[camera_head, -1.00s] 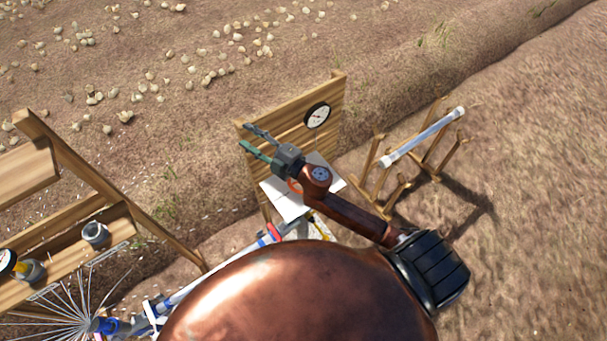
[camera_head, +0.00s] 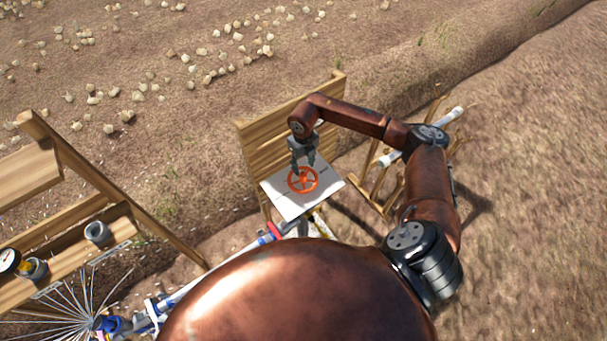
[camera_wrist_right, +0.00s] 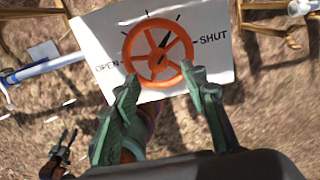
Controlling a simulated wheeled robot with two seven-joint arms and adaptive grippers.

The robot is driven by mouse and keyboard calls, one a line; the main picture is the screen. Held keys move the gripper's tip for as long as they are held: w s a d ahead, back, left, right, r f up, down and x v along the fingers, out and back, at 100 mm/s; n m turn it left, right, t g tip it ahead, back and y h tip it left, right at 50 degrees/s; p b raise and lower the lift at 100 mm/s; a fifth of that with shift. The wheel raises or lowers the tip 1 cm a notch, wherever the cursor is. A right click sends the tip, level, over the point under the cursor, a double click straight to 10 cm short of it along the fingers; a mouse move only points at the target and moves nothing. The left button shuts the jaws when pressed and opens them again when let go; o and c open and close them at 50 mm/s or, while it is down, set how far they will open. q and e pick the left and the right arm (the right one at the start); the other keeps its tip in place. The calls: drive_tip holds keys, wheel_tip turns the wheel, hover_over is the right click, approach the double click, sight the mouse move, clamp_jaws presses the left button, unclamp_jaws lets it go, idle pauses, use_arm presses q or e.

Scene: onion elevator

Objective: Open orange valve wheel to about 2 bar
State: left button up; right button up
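The orange valve wheel (camera_head: 303,180) lies on a white panel (camera_head: 284,201). In the right wrist view the wheel (camera_wrist_right: 158,53) has a dark pointer aimed up and right, between the words OPEN on the left and SHUT on the right. My right gripper (camera_head: 301,172) reaches down at the wheel in the head view. In the right wrist view its green fingers (camera_wrist_right: 158,78) are apart with nothing between them, around the near rim; contact is unclear. My left gripper is outside the head view; a small dark shape in the wrist view may be it.
A slatted wooden board (camera_head: 262,138) stands behind the panel. A wooden rack with a pale tube (camera_head: 392,157) stands to the right, partly behind my arm. A wooden frame (camera_head: 110,190) with grey cups (camera_head: 97,233) is on the left. A blue pipe (camera_head: 196,283) runs lower left.

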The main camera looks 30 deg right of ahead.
sight(303, 175)
wheel_tip(303, 175, down, 7)
drive_tip(key=shift+a+p, duration=0.1)
drive_tip(key=shift+p, duration=0.55)
drive_tip(key=shift+c, duration=0.3)
clamp_jaws()
